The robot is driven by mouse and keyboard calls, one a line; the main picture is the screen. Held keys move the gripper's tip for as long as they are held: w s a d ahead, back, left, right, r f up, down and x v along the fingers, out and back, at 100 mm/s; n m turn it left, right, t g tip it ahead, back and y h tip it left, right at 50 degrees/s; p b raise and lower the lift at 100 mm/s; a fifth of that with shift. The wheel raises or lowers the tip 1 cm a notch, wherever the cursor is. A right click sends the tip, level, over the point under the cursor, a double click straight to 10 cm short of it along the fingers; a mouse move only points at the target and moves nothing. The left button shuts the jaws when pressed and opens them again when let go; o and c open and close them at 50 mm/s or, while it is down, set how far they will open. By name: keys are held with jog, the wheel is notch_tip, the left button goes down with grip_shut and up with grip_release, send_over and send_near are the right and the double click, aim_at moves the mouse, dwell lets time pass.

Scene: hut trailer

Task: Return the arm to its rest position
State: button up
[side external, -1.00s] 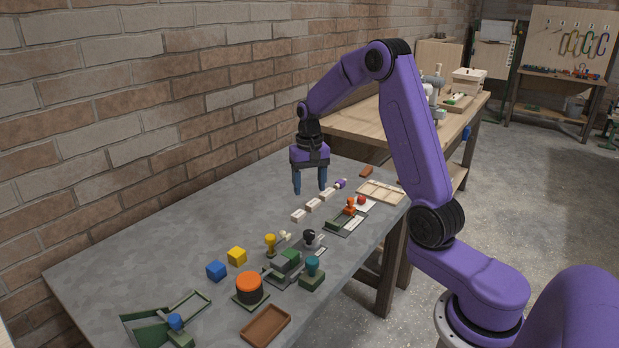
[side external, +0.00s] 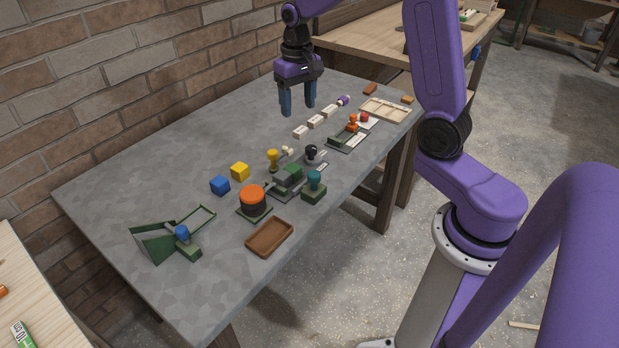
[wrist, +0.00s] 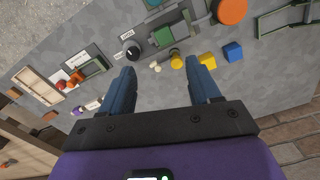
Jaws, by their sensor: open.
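My purple arm holds my gripper (side external: 298,98) above the grey table (side external: 130,205), beside the row of white blocks. Its two blue fingers point down, spread apart, with nothing between them. In the wrist view my gripper (wrist: 165,85) also shows open and empty, with the table and its small objects beyond the fingertips. The fingertips look clear of every object.
White blocks (side external: 315,122) lie in a row by my gripper. Yellow (side external: 240,171) and blue cubes (side external: 220,186), an orange-topped round item (side external: 253,200), a brown tray (side external: 270,237) and a wooden tray (side external: 386,109) stand around. A brick wall runs behind.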

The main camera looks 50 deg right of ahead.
jog(key=s+a+r+n, duration=0.2)
jog(key=s+a+n, duration=0.6)
jog(key=s+a, duration=0.4)
jog(key=s+f+n, duration=0.1)
jog(key=s+n, duration=0.6)
jog(key=s, duration=1)
jog(key=shift+s+d+n, duration=0.15)
jog(key=shift+s+n, duration=0.15)
jog(key=shift+n, duration=0.1)
